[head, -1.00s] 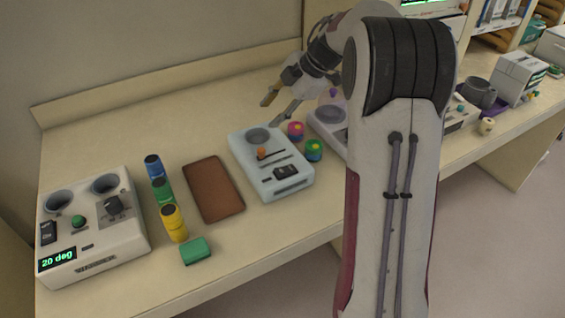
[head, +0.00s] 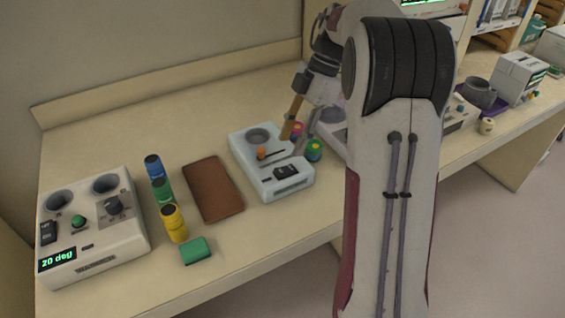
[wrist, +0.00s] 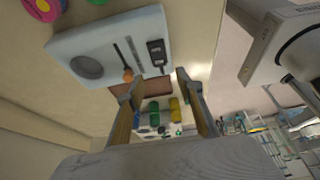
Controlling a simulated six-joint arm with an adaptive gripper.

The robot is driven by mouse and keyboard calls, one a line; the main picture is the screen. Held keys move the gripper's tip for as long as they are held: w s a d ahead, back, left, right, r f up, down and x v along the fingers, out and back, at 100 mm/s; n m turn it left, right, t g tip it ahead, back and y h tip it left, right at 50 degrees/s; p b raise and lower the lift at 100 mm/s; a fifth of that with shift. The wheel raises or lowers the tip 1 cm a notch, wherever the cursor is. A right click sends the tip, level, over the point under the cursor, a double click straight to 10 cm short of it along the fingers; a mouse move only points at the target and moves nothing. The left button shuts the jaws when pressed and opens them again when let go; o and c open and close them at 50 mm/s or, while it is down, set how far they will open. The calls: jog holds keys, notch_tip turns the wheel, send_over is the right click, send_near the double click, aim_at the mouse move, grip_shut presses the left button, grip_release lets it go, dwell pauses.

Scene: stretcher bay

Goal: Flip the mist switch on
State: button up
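A pale blue-white box (head: 248,169) stands mid-bench with a round dark well, a slider with an orange knob (head: 261,153) and a black switch (head: 286,172) near its front edge. The switch also shows in the wrist view (wrist: 157,53), beside the slider slot. I cannot read a mist label or tell the switch's position. My gripper (head: 291,146) is over the right side of this box, pointing down, its fingers apart and nothing between them. In the wrist view the open fingertips (wrist: 157,88) appear near the box's switch edge; contact cannot be told.
Pink and green round pieces (head: 314,150) stand right of the box, close to my gripper. A brown pad (head: 213,188) lies left. Blue, green and yellow cylinders (head: 174,224), a green block (head: 196,251) and a white console (head: 98,245) reading "20 deg" stand further left.

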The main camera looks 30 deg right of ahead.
aim_at(279, 171)
jog(key=shift+f, duration=0.1)
jog(key=shift+x, duration=3.8)
grip_shut()
